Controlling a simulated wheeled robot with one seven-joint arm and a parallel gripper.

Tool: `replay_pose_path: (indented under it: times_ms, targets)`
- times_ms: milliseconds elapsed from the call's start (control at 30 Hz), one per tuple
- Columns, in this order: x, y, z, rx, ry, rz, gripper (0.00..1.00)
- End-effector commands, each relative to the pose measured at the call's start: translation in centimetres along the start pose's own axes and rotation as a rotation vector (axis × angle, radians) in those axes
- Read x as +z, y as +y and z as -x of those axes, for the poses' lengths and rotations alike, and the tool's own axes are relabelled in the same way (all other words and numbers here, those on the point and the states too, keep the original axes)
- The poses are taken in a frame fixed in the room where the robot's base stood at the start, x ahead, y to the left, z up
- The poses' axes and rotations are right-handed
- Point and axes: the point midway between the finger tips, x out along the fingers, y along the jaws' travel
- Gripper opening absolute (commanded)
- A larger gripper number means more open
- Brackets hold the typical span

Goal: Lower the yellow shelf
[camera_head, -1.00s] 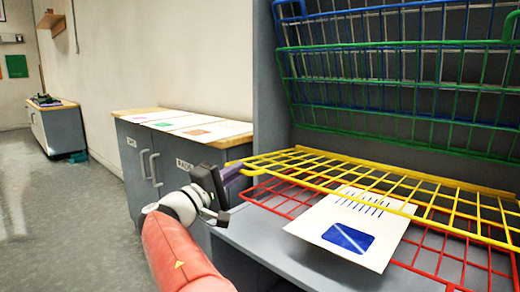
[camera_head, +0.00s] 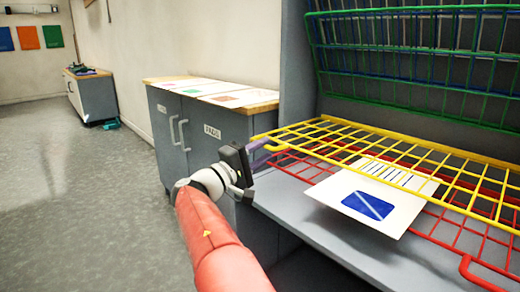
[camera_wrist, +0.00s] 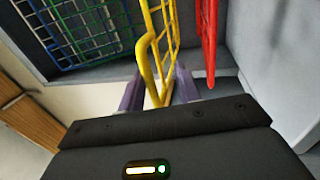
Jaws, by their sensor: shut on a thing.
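The yellow shelf (camera_head: 380,143) is a wire rack that lies almost level in the grey cabinet, just above the red wire shelf (camera_head: 462,238). My gripper (camera_head: 262,152) is at the yellow shelf's front left corner. In the wrist view my gripper's purple fingers (camera_wrist: 158,92) stand on either side of the yellow shelf's looped corner (camera_wrist: 150,62) and are shut on it. The red shelf (camera_wrist: 208,40) shows just right of the fingers there.
A white sheet with a blue square (camera_head: 368,205) lies on the red shelf, partly under the yellow one. Green (camera_head: 420,85) and blue wire shelves are tilted up above. A grey cabinet with sheets on top (camera_head: 205,130) stands left. The floor (camera_head: 70,170) is clear.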

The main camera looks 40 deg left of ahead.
Motion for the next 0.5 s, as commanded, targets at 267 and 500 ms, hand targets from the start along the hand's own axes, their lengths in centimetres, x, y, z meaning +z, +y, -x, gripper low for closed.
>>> replay_pose_path:
  times_ms: [267,500]
  targets:
    - [-0.1,-1.0,0.2,-0.013,-0.001,0.012,0.19]
    - [-0.2,-0.8,4.2,-0.010,0.006,0.011,0.19]
